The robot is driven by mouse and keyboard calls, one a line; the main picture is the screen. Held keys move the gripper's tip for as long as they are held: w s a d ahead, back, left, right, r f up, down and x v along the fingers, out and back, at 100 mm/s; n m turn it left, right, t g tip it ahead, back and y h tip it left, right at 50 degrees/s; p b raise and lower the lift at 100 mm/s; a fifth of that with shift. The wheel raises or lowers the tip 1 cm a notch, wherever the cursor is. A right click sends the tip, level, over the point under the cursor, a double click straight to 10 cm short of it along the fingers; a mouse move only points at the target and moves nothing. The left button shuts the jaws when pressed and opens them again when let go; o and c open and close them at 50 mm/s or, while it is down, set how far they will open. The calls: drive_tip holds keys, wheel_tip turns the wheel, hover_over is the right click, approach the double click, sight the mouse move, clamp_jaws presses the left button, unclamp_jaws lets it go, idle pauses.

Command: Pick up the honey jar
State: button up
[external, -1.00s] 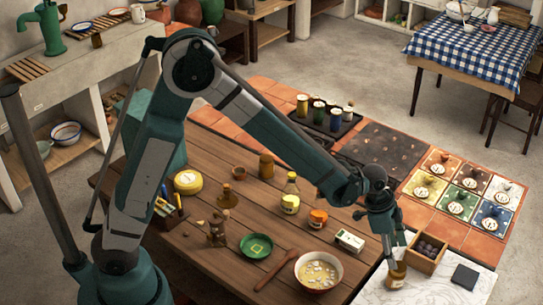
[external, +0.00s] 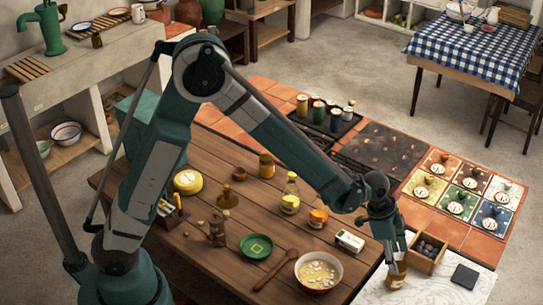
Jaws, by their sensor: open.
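A small amber jar (external: 397,275), which looks like the honey jar, stands upright on the pale surface at the lower right. My gripper (external: 396,256) is open and points down at the top of this jar. The fingertips are at or just above its upper part and hide some of it. I cannot tell whether they touch it.
A wooden box of dark round things (external: 427,252) stands close on the right, with a dark square (external: 465,276) beyond it. Several bottles and jars stand on the wooden table (external: 190,250).

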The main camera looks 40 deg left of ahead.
sight(399, 267)
drive_tip(key=shift+x, duration=2.65)
drive_tip(key=c, duration=1.1)
drive_tip(key=shift+c, duration=0.2)
drive_tip(key=shift+r, duration=0.2)
drive_tip(key=shift+r, duration=4.85)
